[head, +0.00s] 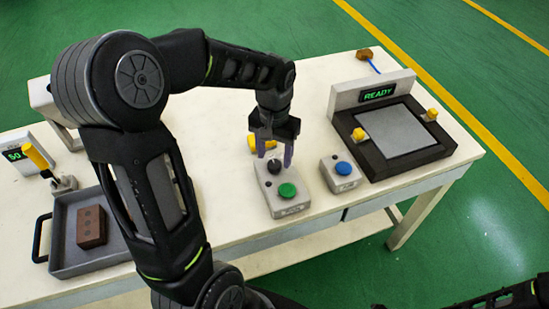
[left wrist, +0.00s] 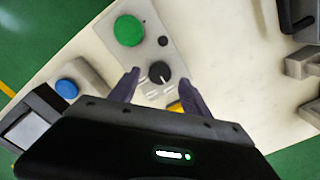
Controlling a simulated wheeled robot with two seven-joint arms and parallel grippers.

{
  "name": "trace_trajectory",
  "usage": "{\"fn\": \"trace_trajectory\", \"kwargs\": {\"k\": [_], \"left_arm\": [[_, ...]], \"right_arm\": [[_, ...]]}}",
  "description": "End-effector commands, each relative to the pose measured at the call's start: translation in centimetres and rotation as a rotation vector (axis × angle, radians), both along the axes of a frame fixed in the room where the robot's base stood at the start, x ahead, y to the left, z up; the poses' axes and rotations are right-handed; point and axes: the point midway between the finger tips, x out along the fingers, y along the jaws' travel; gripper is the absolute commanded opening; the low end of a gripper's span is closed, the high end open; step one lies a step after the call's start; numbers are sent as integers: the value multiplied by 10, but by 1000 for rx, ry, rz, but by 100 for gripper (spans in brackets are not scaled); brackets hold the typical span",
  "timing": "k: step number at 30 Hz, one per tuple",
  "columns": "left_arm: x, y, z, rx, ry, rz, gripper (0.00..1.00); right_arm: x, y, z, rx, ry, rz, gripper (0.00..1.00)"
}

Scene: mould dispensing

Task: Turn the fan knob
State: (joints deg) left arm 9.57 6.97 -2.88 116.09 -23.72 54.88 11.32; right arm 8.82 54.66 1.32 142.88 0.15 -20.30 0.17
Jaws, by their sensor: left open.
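The black fan knob (head: 274,166) sits on the top of a light grey control box (head: 268,190), behind a green button (head: 288,190). My left gripper (head: 274,156) is open and points down at the knob. In the left wrist view the knob (left wrist: 160,72) shows with a white pointer mark, between and just beyond the open fingertips (left wrist: 157,80). I cannot tell whether the fingers touch it. The green button (left wrist: 128,31) is farther out. A yellow part (left wrist: 176,107) shows between the fingers. My right gripper is not clearly in view.
A second box with a blue button (head: 343,168) stands to the right. A dark press with a READY display (head: 378,92) is at the back right. A grey tray (head: 72,262) holding a brown brick (head: 91,226) is at the left.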

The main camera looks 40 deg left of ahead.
Motion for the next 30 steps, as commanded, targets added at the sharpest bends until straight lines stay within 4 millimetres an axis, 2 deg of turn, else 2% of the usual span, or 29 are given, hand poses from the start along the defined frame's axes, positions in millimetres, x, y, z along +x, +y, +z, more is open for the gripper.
{"fn": "trace_trajectory", "kwargs": {"k": [3, 6, 15, 30], "left_arm": [[0, 0, -15, -1, 3, -1, 56], [0, 0, -23, 0, 2, -2, 56], [0, 0, -26, 0, -1, -1, 56], [0, 0, -25, 0, 0, -1, 15]], "right_arm": [[0, 0, 2, -1, 1, 0, 23], [0, 0, 2, -1, 1, -1, 23], [0, 0, 2, -1, 1, -1, 23], [0, 0, 2, -1, 1, -1, 23]]}}
